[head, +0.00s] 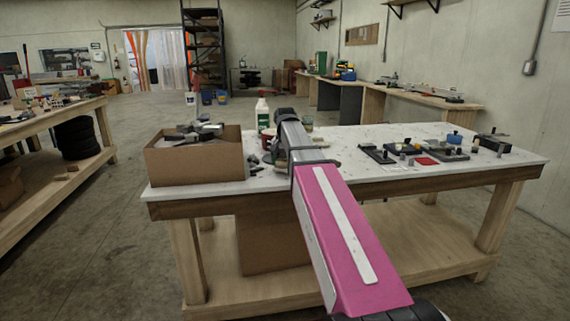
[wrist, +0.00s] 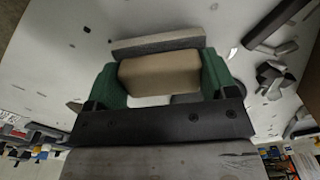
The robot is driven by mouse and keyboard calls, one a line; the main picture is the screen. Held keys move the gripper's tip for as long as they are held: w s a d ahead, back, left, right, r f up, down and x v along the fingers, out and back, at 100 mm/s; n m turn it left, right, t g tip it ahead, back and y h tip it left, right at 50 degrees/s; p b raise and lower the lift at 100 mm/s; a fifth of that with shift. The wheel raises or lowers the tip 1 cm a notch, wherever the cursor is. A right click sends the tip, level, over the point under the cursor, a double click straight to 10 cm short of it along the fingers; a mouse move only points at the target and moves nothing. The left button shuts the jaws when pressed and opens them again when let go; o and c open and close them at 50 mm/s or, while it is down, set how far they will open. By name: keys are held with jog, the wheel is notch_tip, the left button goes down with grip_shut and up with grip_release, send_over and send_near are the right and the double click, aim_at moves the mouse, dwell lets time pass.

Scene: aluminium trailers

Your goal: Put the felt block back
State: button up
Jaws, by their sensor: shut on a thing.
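My gripper (wrist: 160,76) shows in the wrist view with its two green fingers on either side of a tan block (wrist: 160,70), shut on it. I take this tan block to be the felt block. A longer grey strip (wrist: 158,42) lies just beyond the block, against the white tabletop; I cannot tell whether it is joined to the block. In the head view my arm reaches over the front edge of the white-topped workbench (head: 345,142). The arm mostly hides my gripper and the block there.
An open cardboard box (head: 195,163) with dark metal pieces stands left of my arm. A white-and-green bottle (head: 262,114) stands behind. Dark fixtures (head: 448,153) and a small red pad (head: 427,161) are at the right. The bench between arm and fixtures is largely clear.

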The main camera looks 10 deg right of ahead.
aim_at(285, 160)
jog(key=shift+f, duration=0.3)
jog(key=shift+f, duration=0.15)
jog(key=o, duration=0.8)
notch_tip(285, 160, up, 12)
jog(key=shift+r, duration=0.2)
